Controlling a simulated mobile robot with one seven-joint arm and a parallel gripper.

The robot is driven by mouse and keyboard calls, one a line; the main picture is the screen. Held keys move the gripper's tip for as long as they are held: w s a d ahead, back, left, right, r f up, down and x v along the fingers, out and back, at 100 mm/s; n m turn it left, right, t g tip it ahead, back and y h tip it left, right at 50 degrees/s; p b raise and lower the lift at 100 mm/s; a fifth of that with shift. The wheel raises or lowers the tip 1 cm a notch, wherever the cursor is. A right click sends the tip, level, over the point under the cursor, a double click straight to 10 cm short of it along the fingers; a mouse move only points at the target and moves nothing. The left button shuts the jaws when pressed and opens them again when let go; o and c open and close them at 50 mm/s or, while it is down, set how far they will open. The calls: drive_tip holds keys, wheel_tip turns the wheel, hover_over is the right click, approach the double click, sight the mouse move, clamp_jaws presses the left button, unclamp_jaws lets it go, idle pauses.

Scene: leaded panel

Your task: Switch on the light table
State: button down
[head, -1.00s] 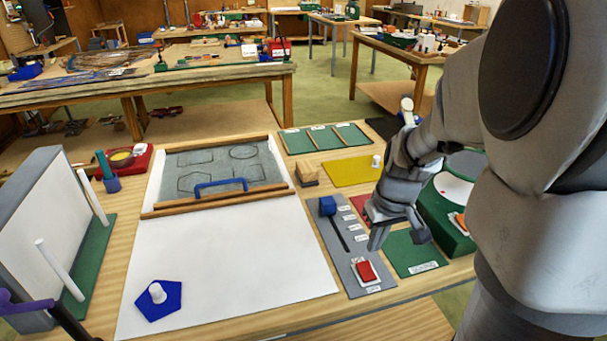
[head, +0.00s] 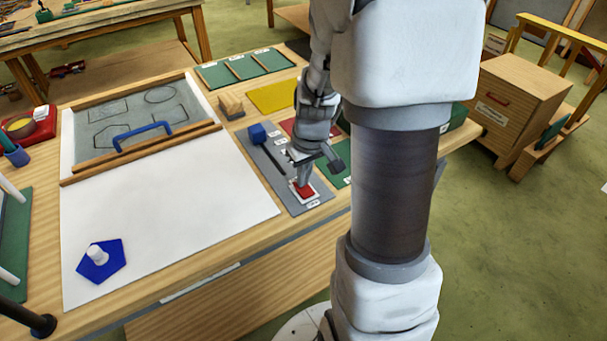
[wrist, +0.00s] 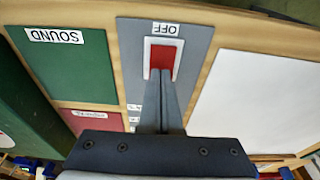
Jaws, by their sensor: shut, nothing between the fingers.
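The red switch (head: 305,191) sits in a white frame on a grey control panel (head: 285,189). In the wrist view the red switch (wrist: 162,62) has a label reading "OFF" beside it. My gripper (head: 302,181) points down at the switch, its fingers shut and empty. In the wrist view the fingertips (wrist: 160,74) overlap the switch's near edge; I cannot tell whether they touch it. The large white surface (head: 180,210) lies left of the panel and shows no clear glow.
A blue slider knob (head: 257,133) stands at the panel's far end. Beside it are a wooden block (head: 231,105), a yellow sheet (head: 272,98) and green mats (head: 244,66). A blue pentagon with a white knob (head: 101,261) lies on the white surface.

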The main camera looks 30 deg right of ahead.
drive_tip(key=shift+w+p, duration=0.1)
drive_tip(key=shift+p, duration=0.3)
drive_tip(key=shift+f+g, duration=0.2)
drive_tip(key=shift+g, duration=0.1)
drive_tip(key=shift+s+b, duration=0.35)
drive_tip(key=shift+s, duration=0.6)
drive_tip(key=shift+w, duration=0.1)
